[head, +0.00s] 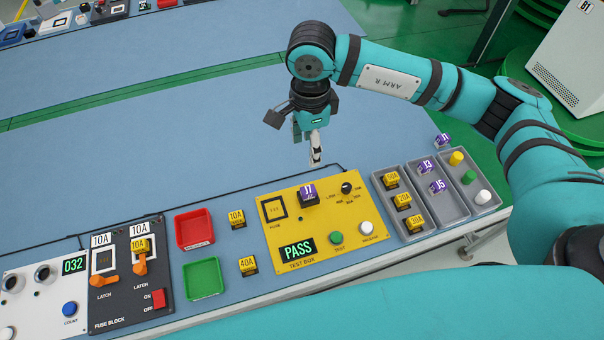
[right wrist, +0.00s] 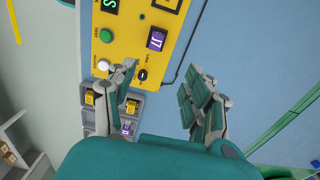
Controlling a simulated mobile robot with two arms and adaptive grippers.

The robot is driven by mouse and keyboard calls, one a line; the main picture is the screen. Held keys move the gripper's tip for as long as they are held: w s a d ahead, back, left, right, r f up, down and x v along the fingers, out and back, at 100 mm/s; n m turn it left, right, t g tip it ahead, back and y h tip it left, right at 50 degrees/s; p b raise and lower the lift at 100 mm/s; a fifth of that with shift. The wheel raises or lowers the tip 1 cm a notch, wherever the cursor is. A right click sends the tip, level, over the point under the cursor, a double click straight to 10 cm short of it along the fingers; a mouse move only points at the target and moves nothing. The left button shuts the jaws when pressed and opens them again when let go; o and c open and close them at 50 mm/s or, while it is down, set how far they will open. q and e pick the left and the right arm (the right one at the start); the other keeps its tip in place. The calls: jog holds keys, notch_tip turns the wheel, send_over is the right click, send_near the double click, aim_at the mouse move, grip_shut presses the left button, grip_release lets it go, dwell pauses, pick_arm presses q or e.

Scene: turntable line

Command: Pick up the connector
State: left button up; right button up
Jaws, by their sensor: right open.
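A dark connector with a purple label, which seems to read J7, sits on the yellow test box (head: 270,228) in the head view (head: 308,194). It also shows in the right wrist view (right wrist: 157,40). Purple connectors J3 (head: 426,166) and J5 (head: 437,186) lie in a grey tray. My right gripper (head: 315,160) is open and empty above the blue table, behind the test box. Its spread fingers (right wrist: 163,75) also show in the wrist view. My left gripper is out of view.
The test box screen (head: 297,249) reads PASS. Yellow fuses (head: 391,179) stand in a grey tray to its right. A red tray (head: 194,230), a green tray (head: 203,279) and a fuse block (head: 130,272) are left.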

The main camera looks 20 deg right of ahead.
jog(key=p, duration=0.2)
send_over(308, 189)
jog(key=f, duration=0.7)
jog(key=shift+s+f, duration=0.1)
jog(key=shift+s, duration=0.1)
notch_tip(308, 189, down, 3)
jog(key=shift+w+f+p, duration=0.1)
jog(key=shift+w+p, duration=0.05)
jog(key=shift+p, duration=0.4)
jog(key=shift+f+p, duration=0.3)
jog(key=shift+f, duration=0.55)
notch_tip(308, 189, down, 4)
jog(key=shift+r+p, duration=0.2)
jog(key=shift+p, duration=0.65)
jog(key=shift+f, duration=0.6)
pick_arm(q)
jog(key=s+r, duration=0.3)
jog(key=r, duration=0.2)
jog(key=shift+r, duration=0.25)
pick_arm(e)
jog(key=c, duration=1)
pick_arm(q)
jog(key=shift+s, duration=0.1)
pick_arm(e)
jog(key=shift+c, duration=0.2)
jog(key=shift+r, duration=0.1)
